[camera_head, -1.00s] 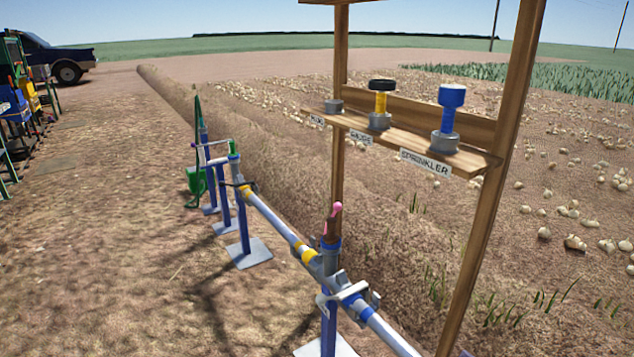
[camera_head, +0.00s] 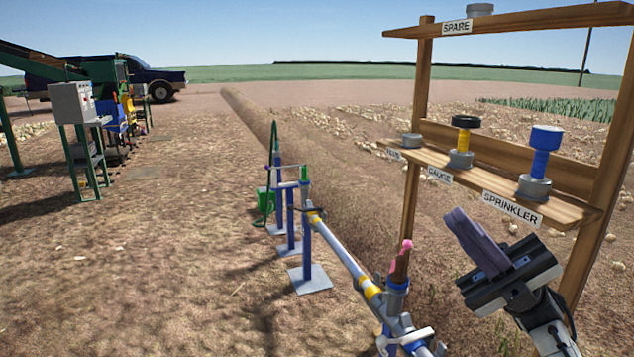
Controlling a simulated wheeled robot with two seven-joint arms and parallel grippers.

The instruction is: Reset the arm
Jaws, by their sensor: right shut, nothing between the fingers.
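My right gripper (camera_head: 478,242) is in the lower right of the head view, raised in front of the wooden shelf rack. Its purple-grey fingers are together and hold nothing. It appears apart from the shelf and from the pipe. My left gripper is not in view.
The wooden rack (camera_head: 422,100) holds a blue-topped sprinkler (camera_head: 545,150) and a black-and-yellow gauge (camera_head: 463,138). The grey pipe (camera_head: 340,250) with a pink-topped fitting (camera_head: 401,262) runs below it. A control box (camera_head: 72,102) stands at left.

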